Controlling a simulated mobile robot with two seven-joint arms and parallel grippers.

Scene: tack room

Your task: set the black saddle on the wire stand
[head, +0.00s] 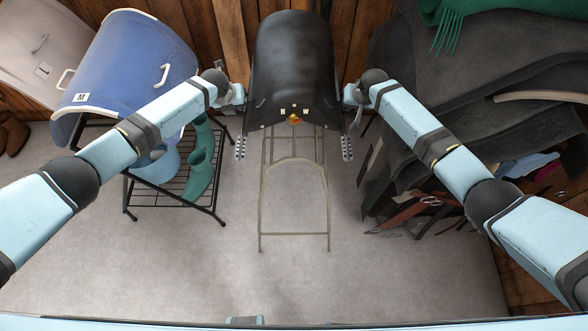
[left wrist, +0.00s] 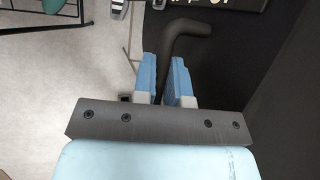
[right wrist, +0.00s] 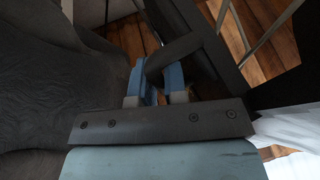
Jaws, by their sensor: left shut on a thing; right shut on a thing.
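The black saddle (head: 293,55) is a curved black shell at the top middle of the head view, with small pale fittings along its near edge. My left gripper (head: 238,95) is at its left side and my right gripper (head: 350,94) at its right side. In the left wrist view, the blue fingers (left wrist: 167,80) are shut on a bent black handle (left wrist: 183,32). In the right wrist view, the fingers (right wrist: 156,82) are shut on another dark handle (right wrist: 176,48). The pale wire stand (head: 295,234) extends from beneath the saddle toward me. The saddle hides its far part, so contact cannot be told.
A dark heap (head: 450,110) and green cloth (head: 500,10) fill the right. Grey floor (head: 180,270) is clear in front.

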